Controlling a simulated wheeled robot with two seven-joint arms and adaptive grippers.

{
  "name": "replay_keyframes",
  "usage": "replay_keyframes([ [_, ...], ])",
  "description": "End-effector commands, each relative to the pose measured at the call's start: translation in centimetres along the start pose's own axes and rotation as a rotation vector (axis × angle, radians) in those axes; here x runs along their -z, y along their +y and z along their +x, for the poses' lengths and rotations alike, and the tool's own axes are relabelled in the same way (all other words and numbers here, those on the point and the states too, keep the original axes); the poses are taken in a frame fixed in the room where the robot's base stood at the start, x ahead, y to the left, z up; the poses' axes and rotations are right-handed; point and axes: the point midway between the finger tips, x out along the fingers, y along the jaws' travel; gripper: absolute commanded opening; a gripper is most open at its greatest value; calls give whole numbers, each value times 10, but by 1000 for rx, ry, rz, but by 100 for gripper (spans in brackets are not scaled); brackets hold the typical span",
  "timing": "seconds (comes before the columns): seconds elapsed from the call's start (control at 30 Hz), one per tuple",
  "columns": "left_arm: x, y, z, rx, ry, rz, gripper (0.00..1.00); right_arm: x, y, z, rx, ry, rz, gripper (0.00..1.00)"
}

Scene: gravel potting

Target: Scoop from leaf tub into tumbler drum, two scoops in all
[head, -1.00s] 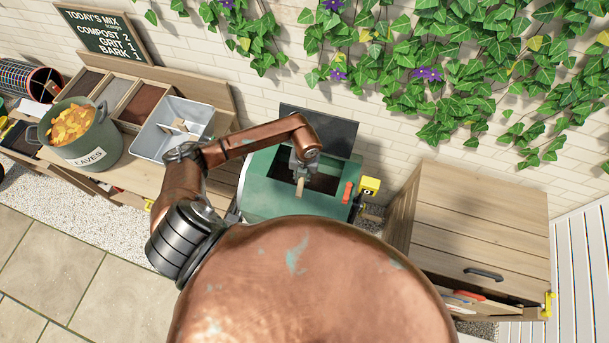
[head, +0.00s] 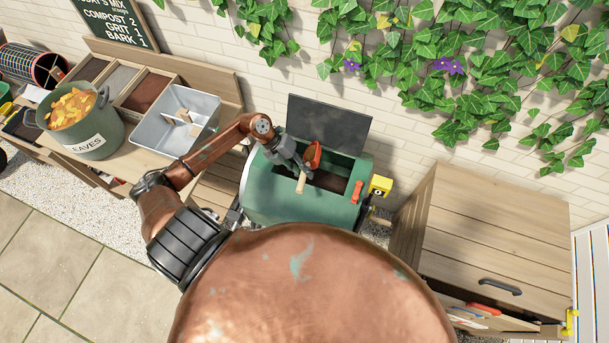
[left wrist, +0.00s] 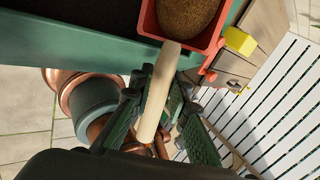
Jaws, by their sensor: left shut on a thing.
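The leaf tub (head: 98,140) is a grey-green pot marked LEAVES, full of orange leaves (head: 72,108), on the bench at left. The tumbler drum (head: 275,198) is green, with its dark lid (head: 325,124) raised and its hatch open. My left gripper (head: 299,171) is shut on the wooden handle of a red scoop (head: 313,154), over the hatch. In the left wrist view the handle (left wrist: 158,88) lies between the fingers, and brown grainy material shows in the scoop's red bowl (left wrist: 148,22). The drum's depth is mostly hidden. My right gripper is not in view.
A grey tray (head: 153,137) with wooden-handled tools stands beside the tub. A yellow part (head: 380,186) and red handle (head: 357,191) are at the drum's right. A wooden cabinet (head: 490,225) stands further right.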

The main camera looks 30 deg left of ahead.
Motion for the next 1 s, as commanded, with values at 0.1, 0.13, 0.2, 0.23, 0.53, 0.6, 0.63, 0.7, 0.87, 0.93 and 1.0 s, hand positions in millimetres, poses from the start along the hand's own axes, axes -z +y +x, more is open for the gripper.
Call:
replay_keyframes([
  [0.1,0,4,4,60,4,-5,0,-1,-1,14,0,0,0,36],
  [0.13,0,5,4,75,4,-7,0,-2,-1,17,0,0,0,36],
  [0.2,0,5,5,110,4,-8,0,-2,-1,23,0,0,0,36],
  [0.23,0,5,5,124,6,-9,0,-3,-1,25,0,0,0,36],
  [0.53,0,8,7,267,12,-18,0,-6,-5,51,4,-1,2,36],
  [0.6,0,9,7,299,13,-18,0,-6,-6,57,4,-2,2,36],
  [0.63,-1,9,7,312,13,-19,0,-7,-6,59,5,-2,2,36],
  [0.7,0,10,8,344,14,-20,0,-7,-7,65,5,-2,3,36],
  [0.87,-1,12,9,417,18,-26,0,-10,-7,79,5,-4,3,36],
  [0.93,-1,13,9,449,18,-26,0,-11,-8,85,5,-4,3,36],
  [1.0,-1,13,10,481,21,-29,0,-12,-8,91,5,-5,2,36],
])
